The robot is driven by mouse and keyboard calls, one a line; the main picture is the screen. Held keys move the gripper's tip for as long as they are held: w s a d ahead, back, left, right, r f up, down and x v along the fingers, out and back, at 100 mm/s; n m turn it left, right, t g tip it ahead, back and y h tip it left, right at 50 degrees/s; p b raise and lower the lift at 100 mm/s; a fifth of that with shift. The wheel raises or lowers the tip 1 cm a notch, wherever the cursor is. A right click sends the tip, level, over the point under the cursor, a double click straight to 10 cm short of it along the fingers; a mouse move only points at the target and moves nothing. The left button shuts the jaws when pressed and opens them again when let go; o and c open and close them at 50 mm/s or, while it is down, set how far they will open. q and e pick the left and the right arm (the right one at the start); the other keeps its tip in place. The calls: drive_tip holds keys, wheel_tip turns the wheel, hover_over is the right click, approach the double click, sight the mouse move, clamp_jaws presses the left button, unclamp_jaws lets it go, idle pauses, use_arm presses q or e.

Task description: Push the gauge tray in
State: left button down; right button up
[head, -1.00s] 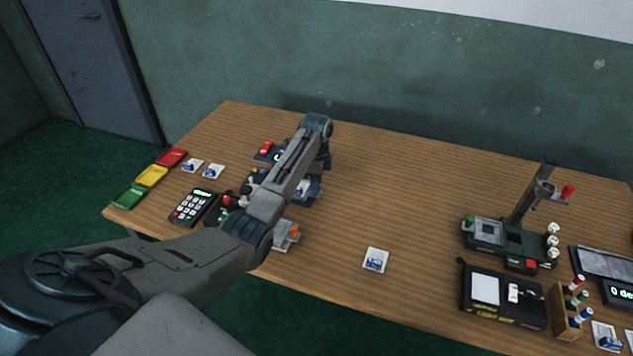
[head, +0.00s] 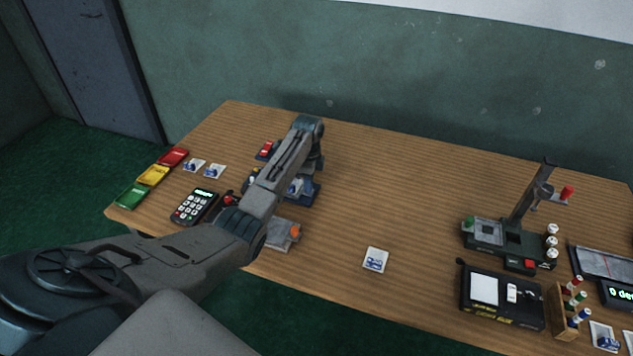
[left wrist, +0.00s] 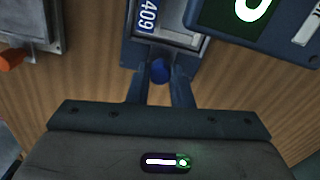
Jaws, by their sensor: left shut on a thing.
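The gauge tray (left wrist: 182,38) is a dark blue frame with a grey bed, holding a card marked 409; it shows at the top of the left wrist view. Its blue knob (left wrist: 160,71) sits between the fingers of my left gripper (left wrist: 160,88), which is shut on it. A dark blue gauge housing with a lit display (left wrist: 245,12) is at the top right of that view. In the head view the tray (head: 312,192) is partly hidden behind my left arm, and the gripper's fingertips are hidden. My right gripper is not in view.
A grey plate with an orange knob (head: 295,231) lies near the front edge, left of a loose card (head: 376,260). A keypad (head: 194,207) and coloured trays (head: 152,175) are at left. A stand (head: 513,237) and black box (head: 502,298) are at right.

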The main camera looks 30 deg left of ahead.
use_arm(q)
drive_tip(key=shift+s+a, duration=0.15)
drive_tip(key=shift+a, duration=0.6)
drive_tip(key=shift+d, duration=0.1)
drive_tip(key=c, duration=1.4)
unclamp_jaws()
drive_tip(key=shift+c, duration=0.2)
drive_tip(key=shift+o, duration=0.7)
drive_tip(key=shift+r, duration=0.35)
wheel_tip(320, 180, up, 10)
drive_tip(key=b, duration=0.2)
